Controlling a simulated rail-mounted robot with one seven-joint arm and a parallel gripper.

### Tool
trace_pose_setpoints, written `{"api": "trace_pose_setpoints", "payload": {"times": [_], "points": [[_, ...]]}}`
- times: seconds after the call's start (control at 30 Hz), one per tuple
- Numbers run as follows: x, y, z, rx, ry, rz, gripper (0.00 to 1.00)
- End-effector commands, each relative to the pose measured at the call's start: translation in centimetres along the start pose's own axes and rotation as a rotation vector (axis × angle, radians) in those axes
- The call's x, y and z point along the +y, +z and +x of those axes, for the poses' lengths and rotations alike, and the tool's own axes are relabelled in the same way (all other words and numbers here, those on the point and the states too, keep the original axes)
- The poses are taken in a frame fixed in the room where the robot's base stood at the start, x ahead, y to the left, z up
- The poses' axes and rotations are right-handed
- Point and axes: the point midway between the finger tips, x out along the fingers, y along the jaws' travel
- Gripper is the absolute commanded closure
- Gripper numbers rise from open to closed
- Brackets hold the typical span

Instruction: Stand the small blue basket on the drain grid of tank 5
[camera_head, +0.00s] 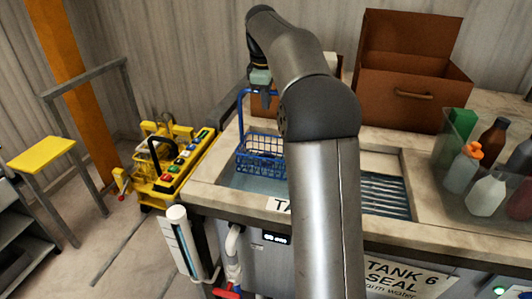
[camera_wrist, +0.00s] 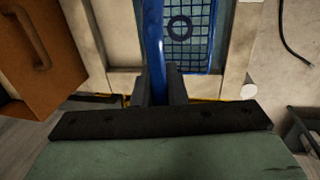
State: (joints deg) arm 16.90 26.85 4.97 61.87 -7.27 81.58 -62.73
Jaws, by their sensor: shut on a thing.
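The small blue basket (camera_head: 262,155) is a wire basket with a tall handle. My gripper (camera_head: 262,84) is shut on the top of that handle. The basket hangs upright over or partly in the left tank opening (camera_head: 236,181); I cannot tell whether it touches water. In the wrist view the handle runs between the fingers (camera_wrist: 160,88), with the basket's mesh (camera_wrist: 190,40) and a dark ring below. A slatted drain grid (camera_head: 384,196) lies right of my arm. The sign by the left opening is mostly hidden by my arm, so its number is unreadable.
A sign reading TANK 6 SEAL (camera_head: 402,279) is on the front right. A clear bin of bottles (camera_head: 447,158) stands right of the grid. An open brown box (camera_head: 408,97) stands behind. A yellow rack with buttons (camera_head: 165,172) is at left.

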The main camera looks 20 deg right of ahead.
Motion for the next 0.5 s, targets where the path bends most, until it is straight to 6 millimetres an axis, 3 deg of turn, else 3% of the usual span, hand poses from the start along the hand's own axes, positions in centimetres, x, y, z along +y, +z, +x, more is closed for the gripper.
{"api": "trace_pose_setpoints", "payload": {"times": [0.27, 0.5], "points": [[0.0, 0.0, -0.3, 0.001, 0.003, 0.0, 1.0], [-2.4, 0.0, -0.4, 0.003, 0.005, -0.002, 1.0]]}}
